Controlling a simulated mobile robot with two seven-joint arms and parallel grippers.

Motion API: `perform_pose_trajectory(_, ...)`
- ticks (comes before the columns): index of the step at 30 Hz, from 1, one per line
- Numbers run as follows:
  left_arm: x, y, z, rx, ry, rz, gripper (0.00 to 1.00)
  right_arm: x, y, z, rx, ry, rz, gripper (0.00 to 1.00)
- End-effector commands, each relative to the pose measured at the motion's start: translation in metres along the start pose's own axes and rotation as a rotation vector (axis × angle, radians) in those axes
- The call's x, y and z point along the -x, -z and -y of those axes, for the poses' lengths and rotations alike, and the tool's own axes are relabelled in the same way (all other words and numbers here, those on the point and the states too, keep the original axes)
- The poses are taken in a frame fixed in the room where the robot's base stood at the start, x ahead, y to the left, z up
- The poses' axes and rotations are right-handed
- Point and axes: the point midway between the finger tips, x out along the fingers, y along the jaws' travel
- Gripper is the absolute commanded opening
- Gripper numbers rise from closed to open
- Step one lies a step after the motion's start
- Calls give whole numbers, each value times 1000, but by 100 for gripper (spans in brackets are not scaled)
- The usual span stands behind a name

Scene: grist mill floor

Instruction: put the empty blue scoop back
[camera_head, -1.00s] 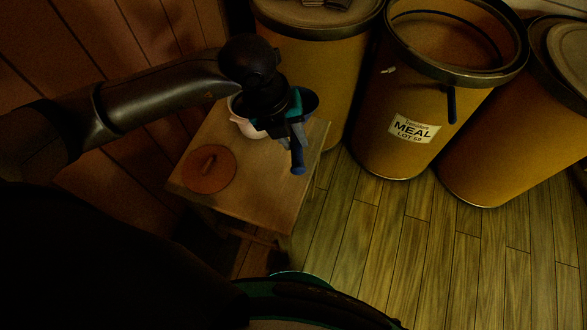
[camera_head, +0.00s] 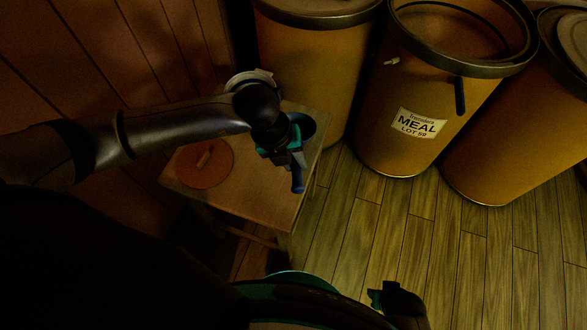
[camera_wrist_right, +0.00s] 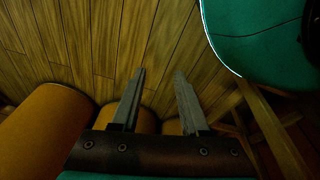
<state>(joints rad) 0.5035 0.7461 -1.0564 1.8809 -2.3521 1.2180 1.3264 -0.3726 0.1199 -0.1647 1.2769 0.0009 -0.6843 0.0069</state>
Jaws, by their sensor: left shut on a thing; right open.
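My left gripper (camera_head: 295,162) is shut on the blue scoop (camera_head: 298,184). Its blue handle end sticks out below the jaws, and a dark round part, likely its bowl, shows beside the wrist. It is held over the right part of the small wooden table; I cannot see inside the bowl. A white crock (camera_head: 250,77) stands at the table's back, mostly hidden by my left arm. My right gripper (camera_wrist_right: 160,73) is open and empty above the floor in the right wrist view.
A brown round lid (camera_head: 204,163) lies on the wooden table (camera_head: 245,200). An open drum labelled MEAL (camera_head: 415,123) stands right of it, between a left drum (camera_head: 312,75) and a lidded right drum (camera_head: 510,140).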

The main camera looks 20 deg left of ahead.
Motion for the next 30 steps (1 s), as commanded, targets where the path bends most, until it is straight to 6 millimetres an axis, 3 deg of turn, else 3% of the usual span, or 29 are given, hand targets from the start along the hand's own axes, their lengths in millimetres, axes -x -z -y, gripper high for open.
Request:
perform_pose_trajectory(10, -33, 3, -9, 0, -1, -1, 0, 17, 20, 9, -5, 13, -5, 45)
perform_pose_trajectory(25, -38, 3, -11, 0, 0, -1, 0, 22, 25, 11, -6, 15, -5, 45)
perform_pose_trajectory(26, -38, 3, -11, 0, -1, -1, 31, 23, 26, 11, -6, 15, -7, 45)
perform_pose_trajectory(30, -38, 3, -11, 0, -1, -1, 46, 23, 25, 11, -7, 15, -6, 45)
